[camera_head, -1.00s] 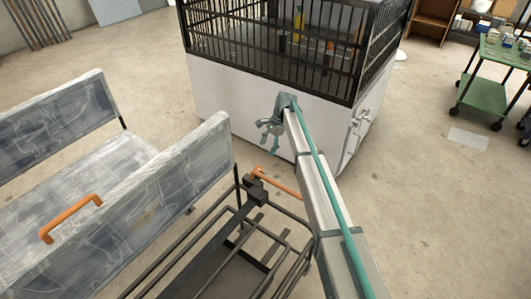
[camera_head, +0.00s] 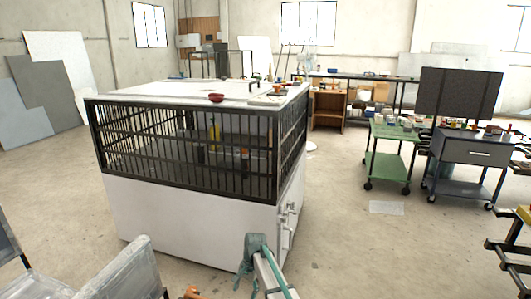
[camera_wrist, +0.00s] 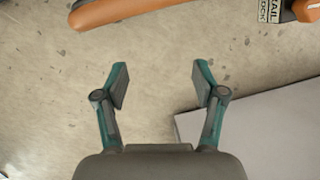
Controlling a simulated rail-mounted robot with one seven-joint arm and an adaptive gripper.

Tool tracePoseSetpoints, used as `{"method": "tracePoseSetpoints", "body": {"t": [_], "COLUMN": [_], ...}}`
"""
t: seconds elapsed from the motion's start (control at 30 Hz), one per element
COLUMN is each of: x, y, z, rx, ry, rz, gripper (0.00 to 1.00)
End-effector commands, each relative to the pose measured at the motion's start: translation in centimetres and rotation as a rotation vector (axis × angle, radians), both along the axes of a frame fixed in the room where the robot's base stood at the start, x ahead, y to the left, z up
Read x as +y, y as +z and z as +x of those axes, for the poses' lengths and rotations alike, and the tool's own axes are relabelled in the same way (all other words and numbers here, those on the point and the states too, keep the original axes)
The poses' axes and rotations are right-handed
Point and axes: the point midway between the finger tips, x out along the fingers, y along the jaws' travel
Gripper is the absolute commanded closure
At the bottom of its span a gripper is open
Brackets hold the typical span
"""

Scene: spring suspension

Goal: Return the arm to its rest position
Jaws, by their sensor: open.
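My gripper (camera_wrist: 160,85) is open and empty in the wrist view, its two teal-and-grey fingers spread apart over bare concrete floor. Nothing touches the fingers.
The white cabinet (camera_head: 180,222) with black bars stands ahead. An orange handle (camera_wrist: 130,8) crosses the top of the wrist view, and a pale panel (camera_wrist: 250,130) lies at lower right. A green cart (camera_head: 391,150) stands right. Grey seats are at lower left.

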Motion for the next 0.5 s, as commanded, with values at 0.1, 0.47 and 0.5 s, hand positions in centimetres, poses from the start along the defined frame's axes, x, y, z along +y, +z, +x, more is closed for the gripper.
{"method": "tracePoseSetpoints", "body": {"t": [0.1,0.47,0.5], "x": [-7.5,-21.9,-22.9], "y": [-1.5,-3.2,-3.2], "z": [-6.2,-20.2,-21.5], "rx": [-0.059,-0.184,-0.191], "ry": [0.084,0.364,0.39], "rz": [-0.023,-0.113,-0.122], "gripper": [0.3,0.3,0.3]}}
